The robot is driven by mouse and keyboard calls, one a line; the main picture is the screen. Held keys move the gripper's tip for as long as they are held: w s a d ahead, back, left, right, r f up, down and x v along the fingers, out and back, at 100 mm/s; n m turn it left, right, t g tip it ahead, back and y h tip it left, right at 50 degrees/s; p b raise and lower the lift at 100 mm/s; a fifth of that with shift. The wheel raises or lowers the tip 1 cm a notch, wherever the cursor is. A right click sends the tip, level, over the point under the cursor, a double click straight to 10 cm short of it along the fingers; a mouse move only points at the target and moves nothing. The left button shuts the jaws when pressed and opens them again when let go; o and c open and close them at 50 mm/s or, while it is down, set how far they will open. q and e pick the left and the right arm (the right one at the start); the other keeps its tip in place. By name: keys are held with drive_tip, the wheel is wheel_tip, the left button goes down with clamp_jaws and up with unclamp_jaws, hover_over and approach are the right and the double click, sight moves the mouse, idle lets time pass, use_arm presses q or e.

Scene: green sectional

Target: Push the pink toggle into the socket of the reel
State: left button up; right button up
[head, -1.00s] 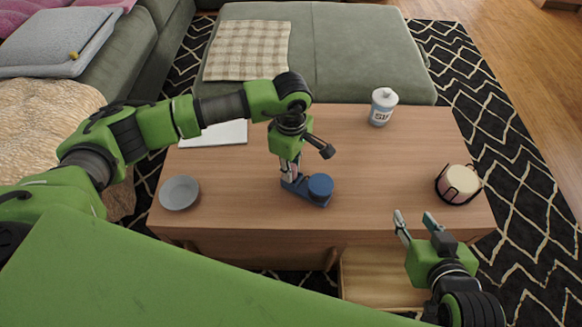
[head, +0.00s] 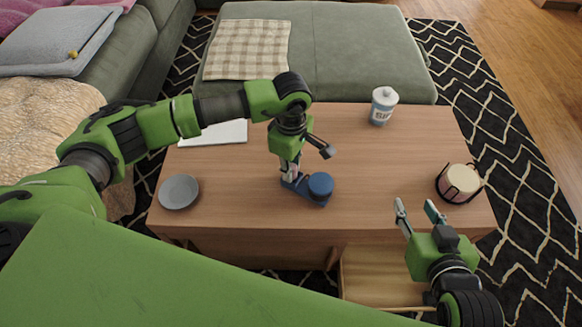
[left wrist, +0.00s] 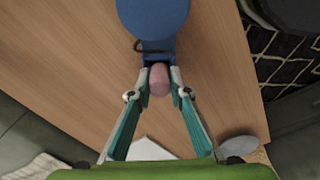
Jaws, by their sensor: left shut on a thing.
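The blue reel (head: 320,187) stands on the wooden coffee table, with a round drum and a flat base reaching left. It also fills the top of the left wrist view (left wrist: 153,18). The pink toggle (left wrist: 158,80) is between the fingertips of my left gripper (left wrist: 158,84), close against the near end of the reel. In the head view my left gripper (head: 289,168) points down over the left end of the reel's base. Whether the toggle sits in the socket is hidden. My right gripper (head: 419,208) is open and empty above the table's front right edge.
A grey plate (head: 179,192) lies at the table's left front. A white tablet or book (head: 222,132) lies behind my left arm. A labelled bottle (head: 382,106) stands at the back, and a candle in a black holder (head: 459,183) at the right. The table's middle right is clear.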

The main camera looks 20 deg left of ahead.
use_arm(q)
drive_tip(key=o, duration=1)
drive_tip(key=shift+f, duration=0.1)
wheel_tip(320, 180, up, 12)
drive_tip(key=shift+r, duration=0.1)
